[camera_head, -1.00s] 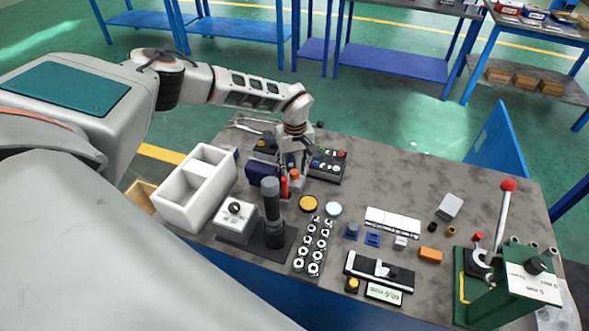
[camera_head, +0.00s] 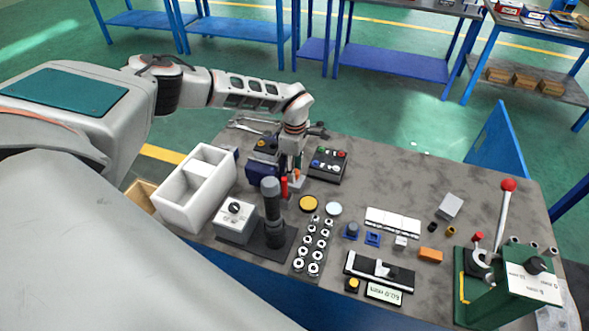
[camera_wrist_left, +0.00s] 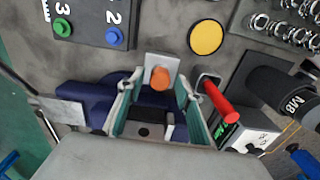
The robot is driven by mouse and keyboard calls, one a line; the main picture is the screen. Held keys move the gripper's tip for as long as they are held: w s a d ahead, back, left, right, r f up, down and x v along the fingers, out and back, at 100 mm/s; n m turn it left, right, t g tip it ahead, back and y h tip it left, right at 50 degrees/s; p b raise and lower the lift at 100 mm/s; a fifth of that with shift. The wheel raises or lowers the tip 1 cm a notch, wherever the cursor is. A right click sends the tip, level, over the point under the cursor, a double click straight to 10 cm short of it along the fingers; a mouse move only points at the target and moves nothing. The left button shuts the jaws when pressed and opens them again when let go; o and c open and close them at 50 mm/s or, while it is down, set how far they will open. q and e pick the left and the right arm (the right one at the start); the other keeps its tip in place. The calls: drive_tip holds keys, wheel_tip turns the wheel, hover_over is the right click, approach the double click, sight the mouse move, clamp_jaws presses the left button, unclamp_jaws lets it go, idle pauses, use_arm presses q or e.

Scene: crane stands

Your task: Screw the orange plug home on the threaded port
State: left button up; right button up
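The orange plug (camera_wrist_left: 160,79) is a short cylinder on a light grey square block (camera_wrist_left: 162,64) in the left wrist view. In the head view only a small orange part (camera_head: 297,174) shows below my left gripper (camera_head: 291,162). In the left wrist view my left gripper (camera_wrist_left: 157,84) has its fingers apart, one on each side of the plug, with visible gaps. The threads of the port are hidden, so I cannot tell how deep the plug sits. My right gripper is not in view.
A red upright cylinder (camera_head: 284,187) stands close beside the plug, with a black post (camera_head: 272,215) nearer me. A dark blue block (camera_head: 262,174) lies left of the gripper. A button box (camera_head: 328,164) is just right. The table's back right is clear.

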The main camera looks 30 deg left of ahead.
use_arm(q)
drive_tip(key=n, duration=0.5)
idle(0.4)
clamp_jaws()
drive_tip(key=shift+m, duration=1)
drive_tip(key=shift+o, duration=0.9)
unclamp_jaws()
drive_tip(key=shift+r, duration=2.5)
